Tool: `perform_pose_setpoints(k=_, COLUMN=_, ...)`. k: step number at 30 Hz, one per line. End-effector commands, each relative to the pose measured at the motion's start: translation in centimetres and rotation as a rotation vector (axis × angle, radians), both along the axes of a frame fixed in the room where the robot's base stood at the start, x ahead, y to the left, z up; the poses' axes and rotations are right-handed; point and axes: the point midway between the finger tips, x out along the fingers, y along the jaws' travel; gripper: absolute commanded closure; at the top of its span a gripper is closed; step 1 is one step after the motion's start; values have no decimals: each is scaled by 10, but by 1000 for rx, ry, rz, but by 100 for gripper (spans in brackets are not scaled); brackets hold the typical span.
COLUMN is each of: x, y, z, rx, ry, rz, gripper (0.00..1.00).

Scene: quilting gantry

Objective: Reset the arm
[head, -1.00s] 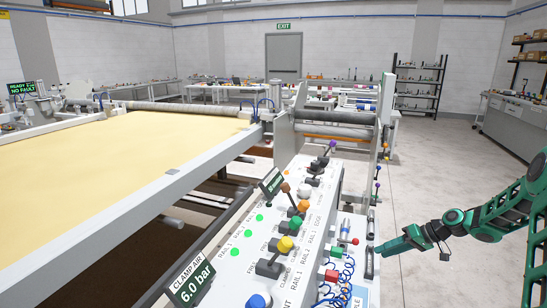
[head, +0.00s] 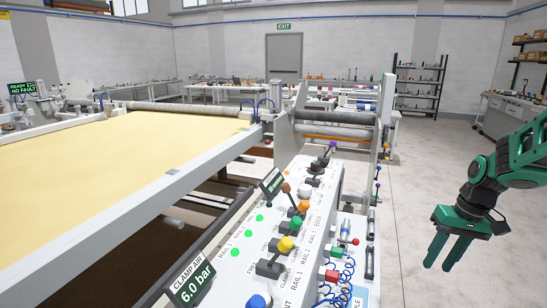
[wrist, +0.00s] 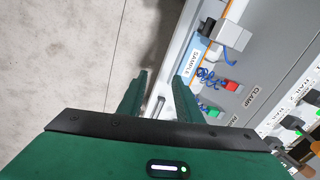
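My gripper (head: 448,250) is at the right of the head view, pointing down over bare floor, to the right of the control panel (head: 325,180). Its two green fingers are apart with nothing between them. In the wrist view my gripper (wrist: 160,98) also shows open and empty, with the floor and the panel's side edge beyond the fingertips.
The panel carries levers with coloured knobs, such as a yellow one (head: 285,244) and a green one (head: 296,223). Blue coiled hoses (head: 340,275) hang near its right edge. A quilting frame with yellow fabric (head: 110,165) fills the left. Floor on the right (head: 425,165) is clear.

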Motion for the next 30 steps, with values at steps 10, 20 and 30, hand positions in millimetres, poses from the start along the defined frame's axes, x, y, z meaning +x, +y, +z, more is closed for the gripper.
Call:
perform_pose_setpoints(k=10, x=-109, y=4, z=42, rx=-102, ry=48, rz=-170, gripper=68)
perform_pose_setpoints(k=20, x=-210, y=14, z=51, rx=-132, ry=82, rz=-334, gripper=68)
perform_pose_setpoints(k=30, x=-247, y=18, z=47, rx=-130, ry=98, rz=-396, gripper=68)
